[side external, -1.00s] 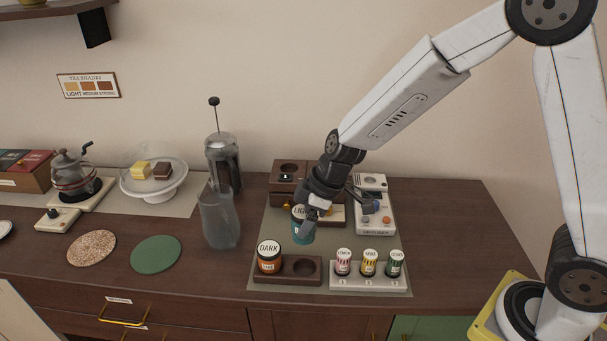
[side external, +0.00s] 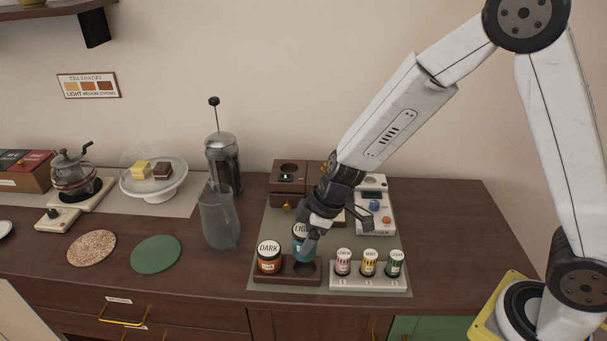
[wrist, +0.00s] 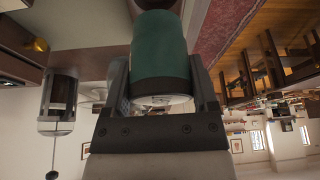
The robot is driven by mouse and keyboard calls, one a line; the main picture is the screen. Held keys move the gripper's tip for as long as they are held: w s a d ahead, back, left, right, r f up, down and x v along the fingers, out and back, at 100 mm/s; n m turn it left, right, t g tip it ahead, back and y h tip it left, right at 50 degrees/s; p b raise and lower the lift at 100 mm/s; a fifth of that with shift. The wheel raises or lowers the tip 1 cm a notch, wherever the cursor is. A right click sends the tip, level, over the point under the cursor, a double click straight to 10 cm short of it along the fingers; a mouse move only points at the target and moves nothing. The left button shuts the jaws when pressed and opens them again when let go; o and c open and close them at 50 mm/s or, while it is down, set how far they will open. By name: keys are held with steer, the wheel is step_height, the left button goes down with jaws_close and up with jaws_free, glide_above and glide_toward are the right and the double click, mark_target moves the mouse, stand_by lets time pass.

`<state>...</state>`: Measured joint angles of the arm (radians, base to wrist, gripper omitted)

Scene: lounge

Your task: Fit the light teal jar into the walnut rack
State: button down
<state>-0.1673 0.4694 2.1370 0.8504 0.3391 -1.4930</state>
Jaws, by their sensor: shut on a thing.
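The light teal jar (side external: 299,248), its label partly hidden, is held upright in my gripper (side external: 310,240). In the wrist view the jar (wrist: 158,48) sits between the two fingers of my gripper (wrist: 160,84). The walnut rack (side external: 287,280) lies at the mat's front left. An orange jar marked DARK (side external: 269,260) stands in its left hole. The jar is just above and slightly behind the rack's right hole, whose dark opening shows below it. I cannot tell whether it touches the rack.
A white rack (side external: 368,284) with several small labelled jars stands close on the right. A glass pitcher (side external: 219,222) stands to the left, with a green coaster (side external: 156,253) beyond. A wooden box (side external: 287,181) and a white device (side external: 375,215) are behind.

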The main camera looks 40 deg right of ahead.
steer(key=shift+f, duration=1.75)
steer(key=shift+f, duration=1.3)
jaws_free()
stand_by(0.4)
steer(key=v, duration=0.7)
steer(key=shift+r, duration=0.25)
stand_by(0.5)
steer(key=shift+s+d, duration=0.1)
steer(key=s+d+r+m+h, duration=0.3)
steer(key=s+d+r+m, duration=0.1)
steer(key=s+d+m, duration=0.5)
steer(key=shift+s+m+h, duration=0.3)
steer(key=shift+s+m, duration=0.2)
steer(key=shift+s, duration=0.3)
